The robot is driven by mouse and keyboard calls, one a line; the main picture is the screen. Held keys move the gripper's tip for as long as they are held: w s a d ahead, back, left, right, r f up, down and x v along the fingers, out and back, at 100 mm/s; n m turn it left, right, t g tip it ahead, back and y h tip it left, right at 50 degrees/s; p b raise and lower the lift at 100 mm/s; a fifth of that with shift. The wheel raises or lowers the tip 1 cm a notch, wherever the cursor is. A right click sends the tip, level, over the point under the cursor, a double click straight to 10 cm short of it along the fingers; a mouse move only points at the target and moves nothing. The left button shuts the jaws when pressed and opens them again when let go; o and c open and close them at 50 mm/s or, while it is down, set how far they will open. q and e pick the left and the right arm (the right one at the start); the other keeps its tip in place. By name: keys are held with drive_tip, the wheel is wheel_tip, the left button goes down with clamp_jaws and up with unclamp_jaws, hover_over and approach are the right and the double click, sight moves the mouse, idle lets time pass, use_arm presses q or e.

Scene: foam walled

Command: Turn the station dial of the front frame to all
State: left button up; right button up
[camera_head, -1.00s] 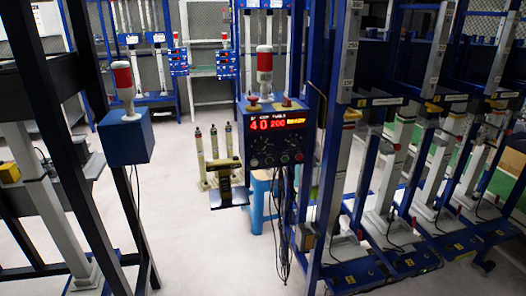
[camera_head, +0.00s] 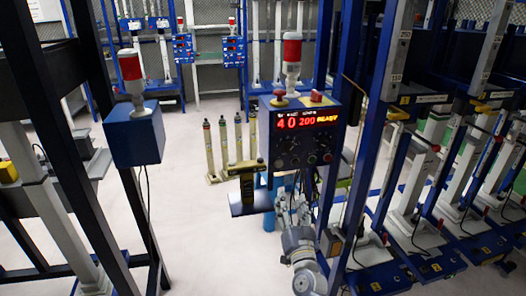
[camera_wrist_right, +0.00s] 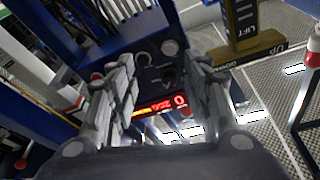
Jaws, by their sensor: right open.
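The control box (camera_head: 300,132) of the front frame is blue, with a lit red and yellow display (camera_head: 307,118) reading 40, 200 and READY. Several small dark dials (camera_head: 296,159) sit on its face below the display. Which one is the station dial, and its setting, cannot be read. My right gripper (camera_head: 291,196) is just below the box, pointing up at it. In the right wrist view the box appears upside down, and my open gripper (camera_wrist_right: 162,64) has its fingers either side of the dials (camera_wrist_right: 168,76), apparently empty. My left gripper is not in view.
A yellow-black lift post (camera_head: 247,182) stands left of the box; it also shows in the wrist view (camera_wrist_right: 243,25). A blue upright (camera_head: 352,110) rises close on the right. Another box with a red lamp (camera_head: 135,138) hangs left. Pale floor lies open between.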

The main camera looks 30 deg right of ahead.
drive_tip(key=m+h, duration=0.2)
approach(289, 151)
drive_tip(key=shift+t+y, duration=0.3)
drive_tip(key=shift+t, duration=0.2)
drive_tip(key=x, duration=0.8)
drive_tip(key=shift+w+d+f+p, duration=0.15)
drive_tip(key=shift+d+f+p, duration=0.1)
drive_tip(key=shift+d+p, duration=0.1)
drive_tip(key=c, duration=1.1)
